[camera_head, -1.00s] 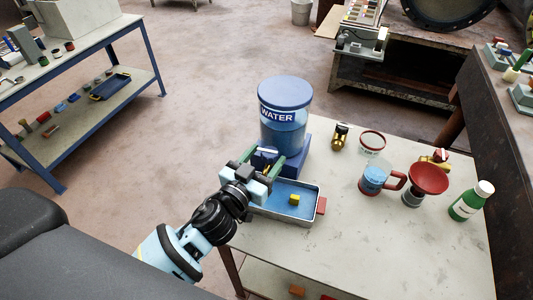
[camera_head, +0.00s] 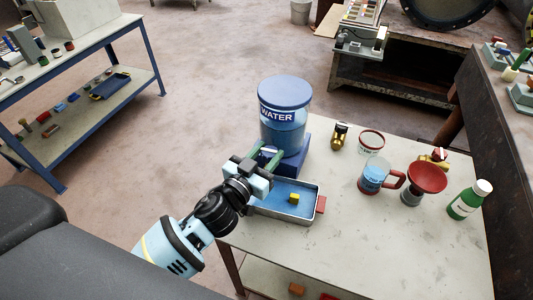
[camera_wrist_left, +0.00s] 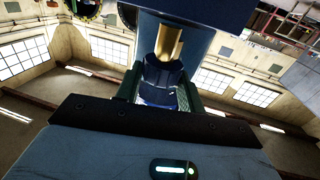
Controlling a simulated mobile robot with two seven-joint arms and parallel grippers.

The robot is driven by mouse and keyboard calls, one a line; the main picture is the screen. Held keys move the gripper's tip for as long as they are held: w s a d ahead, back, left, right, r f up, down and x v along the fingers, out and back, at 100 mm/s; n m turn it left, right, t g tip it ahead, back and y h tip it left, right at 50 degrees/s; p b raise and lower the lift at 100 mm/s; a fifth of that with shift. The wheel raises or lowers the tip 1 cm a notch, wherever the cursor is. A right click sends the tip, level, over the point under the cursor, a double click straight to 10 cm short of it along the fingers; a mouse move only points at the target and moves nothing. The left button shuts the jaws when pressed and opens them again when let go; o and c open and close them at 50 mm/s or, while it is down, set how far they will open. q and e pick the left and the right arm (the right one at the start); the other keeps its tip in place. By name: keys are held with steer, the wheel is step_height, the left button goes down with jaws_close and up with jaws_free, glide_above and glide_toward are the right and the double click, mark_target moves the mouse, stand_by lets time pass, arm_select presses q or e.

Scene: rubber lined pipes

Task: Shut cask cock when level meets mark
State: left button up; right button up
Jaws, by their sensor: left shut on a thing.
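A blue cask labelled WATER (camera_head: 284,110) stands on a blue stand (camera_head: 293,162) on the table. The brass cock spout (camera_wrist_left: 168,42) shows in the left wrist view, with a dark blue piece (camera_wrist_left: 160,78) between my fingers. My left gripper (camera_head: 268,157) is shut on this cock handle at the front of the cask; the fingers partly hide it in the head view. Below it, a metal tray (camera_head: 312,215) holds blue liquid and a small yellow block (camera_head: 294,198). A red tab (camera_head: 321,205) is at its right end. I cannot make out a level mark. My right gripper is out of view.
To the right on the table (camera_head: 365,235) are a brass fitting (camera_head: 340,136), a white-and-red tub (camera_head: 371,142), a red-handled jug of blue liquid (camera_head: 374,177), a red funnel (camera_head: 427,177) and a green bottle (camera_head: 469,200). The table's front is clear.

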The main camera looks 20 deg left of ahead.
mark_target(264, 157)
arm_select(q)
steer(key=shift+a+m+h, duration=0.1)
steer(key=shift+m+h, duration=0.4)
steer(key=shift+h, duration=0.3)
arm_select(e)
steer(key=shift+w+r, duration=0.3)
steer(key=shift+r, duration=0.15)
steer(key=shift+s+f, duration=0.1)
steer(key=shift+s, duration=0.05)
arm_select(q)
steer(key=o, duration=1)
steer(key=shift+c, duration=0.2)
steer(key=v, duration=0.6)
steer(key=shift+s, duration=0.2)
steer(key=shift+s+a+r, duration=0.1)
steer(key=shift+s+a, duration=0.15)
steer(key=shift+s, duration=0.4)
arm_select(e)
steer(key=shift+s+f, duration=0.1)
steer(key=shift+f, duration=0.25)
